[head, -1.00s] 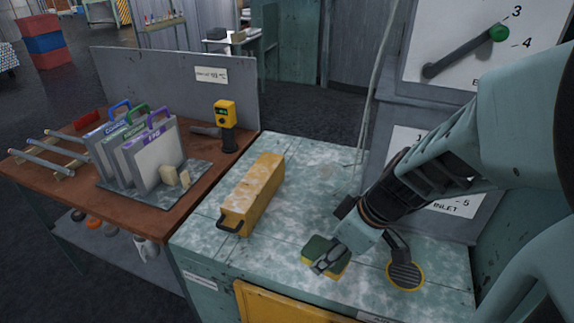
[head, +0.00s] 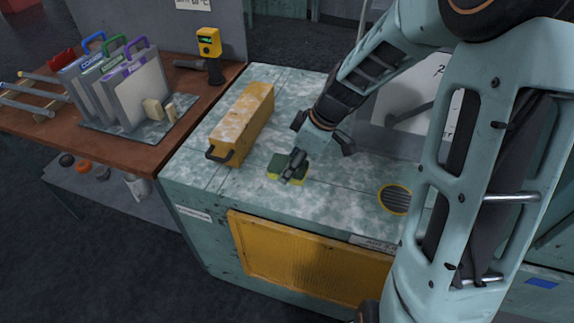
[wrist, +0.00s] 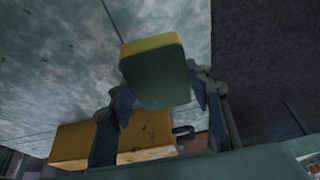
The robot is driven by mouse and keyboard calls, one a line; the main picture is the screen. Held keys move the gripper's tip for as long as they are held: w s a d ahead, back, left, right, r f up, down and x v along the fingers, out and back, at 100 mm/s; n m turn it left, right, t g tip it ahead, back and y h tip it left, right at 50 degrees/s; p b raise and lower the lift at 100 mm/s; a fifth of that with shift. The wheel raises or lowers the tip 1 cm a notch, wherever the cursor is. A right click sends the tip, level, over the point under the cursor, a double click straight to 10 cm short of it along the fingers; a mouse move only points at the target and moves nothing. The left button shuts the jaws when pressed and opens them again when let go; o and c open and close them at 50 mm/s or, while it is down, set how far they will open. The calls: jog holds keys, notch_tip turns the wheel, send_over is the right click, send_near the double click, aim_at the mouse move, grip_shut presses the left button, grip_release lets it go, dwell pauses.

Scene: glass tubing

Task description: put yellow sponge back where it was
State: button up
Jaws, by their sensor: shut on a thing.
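The sponge (head: 279,172) is yellow with a dark green face. My gripper (head: 293,166) is shut on it over the mottled green bench top (head: 330,195). In the wrist view the sponge (wrist: 155,75) sits between the two fingers (wrist: 160,105), green face toward the camera and a yellow edge above. I cannot tell whether the sponge touches the bench or is held just above it. The fingers hide part of it in the head view.
A long yellow box with a handle (head: 243,125) lies left of the sponge. A round yellow-rimmed vent (head: 396,199) is to the right. A brown table (head: 150,160) at left holds labelled boards (head: 132,90) and a yellow meter (head: 209,45). Bench top between box and vent is mostly clear.

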jog(key=shift+w+a+f, duration=0.15)
jog(key=shift+w+f, duration=0.5)
jog(key=shift+f, duration=0.2)
jog(key=shift+w+a+f+b, duration=0.15)
jog(key=shift+f+b, duration=0.4)
jog(key=shift+f, duration=0.35)
jog(key=shift+w+d+f+b, duration=0.1)
jog(key=shift+f+b, duration=0.4)
jog(key=shift+f, duration=0.4)
jog(key=shift+f, duration=0.15)
jog(key=o, duration=1)
jog(key=shift+r, duration=0.3)
jog(key=v, duration=1.1)
jog(key=shift+r, duration=0.4)
